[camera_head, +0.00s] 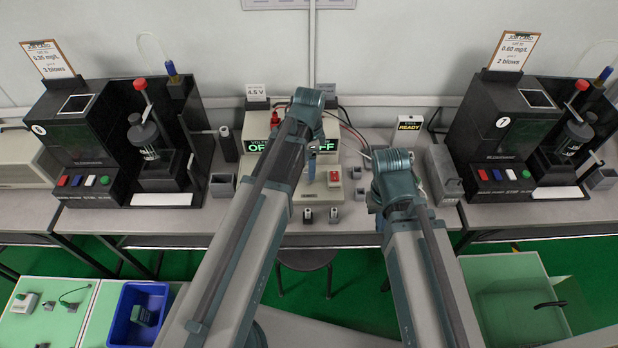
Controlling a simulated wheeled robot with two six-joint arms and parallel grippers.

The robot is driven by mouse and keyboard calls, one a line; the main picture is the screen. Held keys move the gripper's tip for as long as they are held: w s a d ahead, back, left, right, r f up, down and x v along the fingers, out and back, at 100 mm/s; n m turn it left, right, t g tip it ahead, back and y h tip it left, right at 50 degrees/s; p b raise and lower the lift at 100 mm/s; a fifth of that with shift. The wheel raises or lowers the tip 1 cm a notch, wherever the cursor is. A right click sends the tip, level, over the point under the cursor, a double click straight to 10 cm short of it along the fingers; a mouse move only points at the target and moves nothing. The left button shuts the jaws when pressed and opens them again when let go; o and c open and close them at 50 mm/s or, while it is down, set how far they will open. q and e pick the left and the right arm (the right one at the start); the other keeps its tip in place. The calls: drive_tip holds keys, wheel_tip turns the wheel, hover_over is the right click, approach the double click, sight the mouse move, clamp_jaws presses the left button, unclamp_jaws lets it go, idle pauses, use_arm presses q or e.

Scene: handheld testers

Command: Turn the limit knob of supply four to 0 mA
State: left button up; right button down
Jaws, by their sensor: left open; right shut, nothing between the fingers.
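A beige power supply (266,128) stands mid-bench, partly hidden behind my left arm. Its green display reads OFF on both visible sides. A red switch (335,174) shows on its lower front. The supply's number and its limit knob cannot be made out. My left gripper (312,168) is open and points down in front of the supply's face; whether it touches anything is unclear. My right gripper (392,166) is shut and empty, to the right of the supply; its fingertips are mostly hidden by its wrist.
A card reading 4.5 V (256,90) stands behind the supply. A READY sign (409,124) is at its right. Black testers stand left (84,133) and right (500,125). A blue bin (121,325) is lower left.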

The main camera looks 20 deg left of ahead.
use_arm(q)
wheel_tip(320, 180, down, 4)
drive_tip(key=shift+r+b, duration=0.25)
drive_tip(key=shift+b, duration=1)
use_arm(e)
wheel_tip(320, 180, down, 4)
drive_tip(key=shift+r, duration=0.25)
use_arm(q)
clamp_jaws()
